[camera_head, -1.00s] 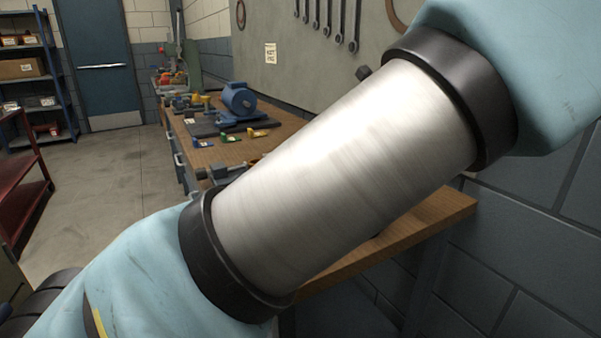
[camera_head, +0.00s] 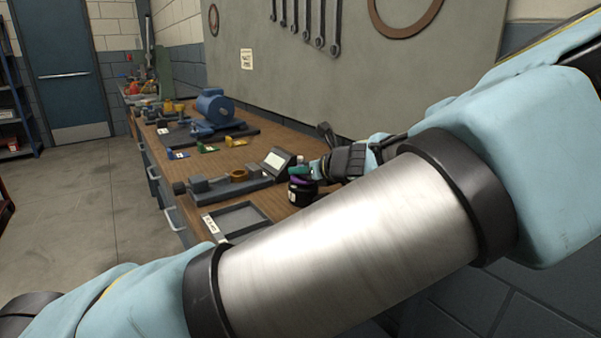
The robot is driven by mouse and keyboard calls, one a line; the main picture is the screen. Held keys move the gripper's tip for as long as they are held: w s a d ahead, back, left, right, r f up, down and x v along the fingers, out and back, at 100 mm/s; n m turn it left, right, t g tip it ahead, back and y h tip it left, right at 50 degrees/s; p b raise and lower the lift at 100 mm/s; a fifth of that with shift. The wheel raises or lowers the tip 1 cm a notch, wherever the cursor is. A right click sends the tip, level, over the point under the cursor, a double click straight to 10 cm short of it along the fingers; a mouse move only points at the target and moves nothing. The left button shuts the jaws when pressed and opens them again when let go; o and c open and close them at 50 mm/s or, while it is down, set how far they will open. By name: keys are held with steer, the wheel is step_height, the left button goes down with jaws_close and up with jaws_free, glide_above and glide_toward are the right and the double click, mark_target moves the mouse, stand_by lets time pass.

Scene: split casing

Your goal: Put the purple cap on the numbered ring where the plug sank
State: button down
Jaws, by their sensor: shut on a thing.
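My gripper (camera_head: 308,169) is at the far right part of the bench, small in the view, with teal fingertips. It is shut on a small purple thing, seemingly the purple cap (camera_head: 301,181). The cap is at the top of a black pot (camera_head: 301,194) with a white label. I cannot tell whether it touches the pot. A tan ring (camera_head: 238,175) sits on a grey fixture (camera_head: 215,188) left of the gripper. I cannot make out any numbers or a plug.
A grey tray (camera_head: 208,223) with a label lies in front of the fixture. A tilted display (camera_head: 277,160) stands behind it. My arm hides the bench's near end.

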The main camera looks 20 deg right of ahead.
steer(key=shift+f, duration=0.4)
steer(key=shift+f, duration=0.1)
steer(key=c, duration=0.8)
jaws_free()
steer(key=shift+s, duration=0.15)
steer(key=v, duration=1.2)
